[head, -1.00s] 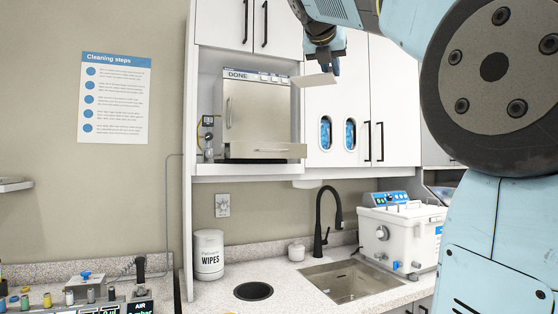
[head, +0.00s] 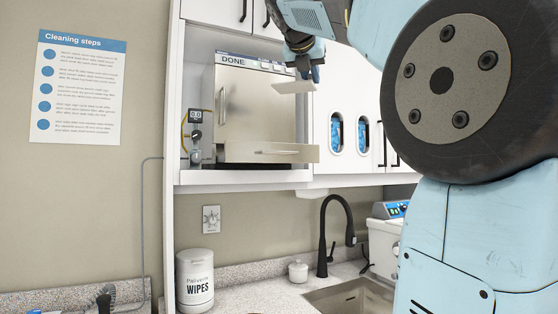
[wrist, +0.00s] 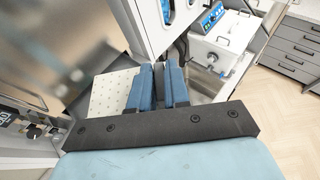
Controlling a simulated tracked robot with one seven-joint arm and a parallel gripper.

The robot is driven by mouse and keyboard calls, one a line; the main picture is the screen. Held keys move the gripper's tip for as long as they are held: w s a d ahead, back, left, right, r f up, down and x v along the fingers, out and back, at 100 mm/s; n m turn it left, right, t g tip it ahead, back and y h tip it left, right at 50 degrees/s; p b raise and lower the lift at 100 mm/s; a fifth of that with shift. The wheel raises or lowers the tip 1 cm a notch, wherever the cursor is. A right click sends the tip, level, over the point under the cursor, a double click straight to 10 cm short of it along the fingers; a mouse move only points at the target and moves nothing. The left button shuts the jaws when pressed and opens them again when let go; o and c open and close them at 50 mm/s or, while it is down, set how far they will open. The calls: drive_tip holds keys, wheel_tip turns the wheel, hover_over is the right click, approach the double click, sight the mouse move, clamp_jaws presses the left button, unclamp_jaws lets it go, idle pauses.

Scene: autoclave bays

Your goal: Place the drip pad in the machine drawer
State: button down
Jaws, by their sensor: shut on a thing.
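The drip pad is a pale flat sheet (head: 296,87); in the wrist view it is white with rows of small dots (wrist: 112,92). My gripper (head: 311,74) is shut on its edge, and the blue fingers show in the wrist view (wrist: 160,78). The pad is held roughly level in the air, at the machine's upper right front. The machine (head: 246,112) is a steel box marked DONE in a cabinet bay. Its drawer (head: 287,153) sticks out at the bottom front, below the pad. The drawer's inside is hidden in the head view.
White cabinet doors (head: 348,95) with two oval windows stand right of the bay. A gauge and valve (head: 195,135) sit left of the machine. Below are a wipes tub (head: 195,282), a black tap (head: 327,235) and a sink (head: 350,296). Open air lies before the drawer.

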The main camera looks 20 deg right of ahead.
drive_tip(key=w+d+f, duration=0.1)
drive_tip(key=w+f, duration=0.1)
drive_tip(key=w, duration=0.2)
drive_tip(key=w+f, duration=0.3)
drive_tip(key=w, duration=0.1)
drive_tip(key=w+d+f, duration=0.1)
drive_tip(key=w+f, duration=0.2)
drive_tip(key=w, duration=0.1)
drive_tip(key=shift+w+d+f, duration=0.25)
drive_tip(key=shift+w+d, duration=0.05)
drive_tip(key=shift+w+d+f, duration=0.1)
drive_tip(key=shift+w+f, duration=0.1)
drive_tip(key=shift+f, duration=0.55)
drive_tip(key=shift+w+a+f, duration=0.1)
drive_tip(key=shift+w+f, duration=0.1)
drive_tip(key=shift+f, duration=0.55)
drive_tip(key=shift+w+d+f, duration=0.1)
drive_tip(key=shift+w+f, duration=0.1)
drive_tip(key=shift+f, duration=0.55)
drive_tip(key=shift+f, duration=0.45)
drive_tip(key=c, duration=1.1)
unclamp_jaws()
